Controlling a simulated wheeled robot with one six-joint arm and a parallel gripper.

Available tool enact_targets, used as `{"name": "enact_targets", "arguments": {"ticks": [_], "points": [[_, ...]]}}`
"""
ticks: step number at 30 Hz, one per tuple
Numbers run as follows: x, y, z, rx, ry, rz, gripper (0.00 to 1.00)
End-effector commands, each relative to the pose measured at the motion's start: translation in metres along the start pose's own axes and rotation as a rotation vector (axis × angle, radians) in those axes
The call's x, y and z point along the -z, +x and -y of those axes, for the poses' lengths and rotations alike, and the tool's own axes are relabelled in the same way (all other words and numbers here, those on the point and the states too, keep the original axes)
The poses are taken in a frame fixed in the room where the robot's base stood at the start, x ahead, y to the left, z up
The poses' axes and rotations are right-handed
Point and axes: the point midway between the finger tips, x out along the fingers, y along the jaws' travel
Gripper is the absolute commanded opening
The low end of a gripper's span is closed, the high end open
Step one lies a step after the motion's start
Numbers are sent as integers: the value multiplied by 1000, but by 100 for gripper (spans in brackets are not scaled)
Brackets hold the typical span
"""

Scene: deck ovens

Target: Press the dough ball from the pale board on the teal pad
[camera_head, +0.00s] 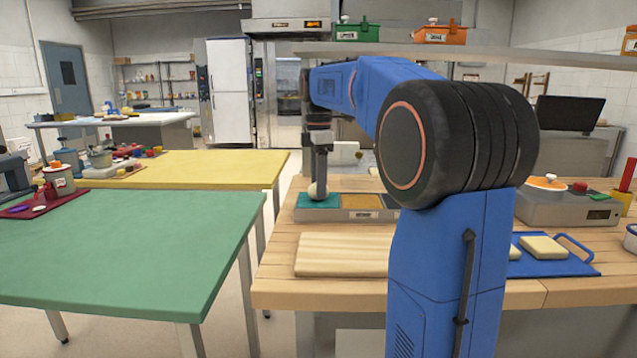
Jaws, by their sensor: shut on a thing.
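My gripper (318,183) points down over the left end of a grey unit on the wooden table. It is shut on a pale dough ball (317,191). The ball is at the teal pad (305,201); I cannot tell whether it touches the pad or hangs just above it. An ochre pad (361,201) lies beside the teal one, and the unit's right part is hidden by my arm. The pale board (340,255) lies nearer on the table, its visible part bare; my arm hides its right end.
At right are a blue tray (555,264) with pale square pieces and a grey scale-like box (566,207). A green table (130,248) and a yellow table (195,170) stand at left. A shelf with a green box (356,32) and an orange box (440,35) runs overhead.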

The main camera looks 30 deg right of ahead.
Motion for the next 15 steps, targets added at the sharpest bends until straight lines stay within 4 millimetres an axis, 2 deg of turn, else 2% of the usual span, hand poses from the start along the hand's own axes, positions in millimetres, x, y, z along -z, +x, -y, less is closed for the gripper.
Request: {"name": "enact_targets", "arguments": {"ticks": [15], "points": [[0, 5, 0, -1, 0, 0, 22]]}}
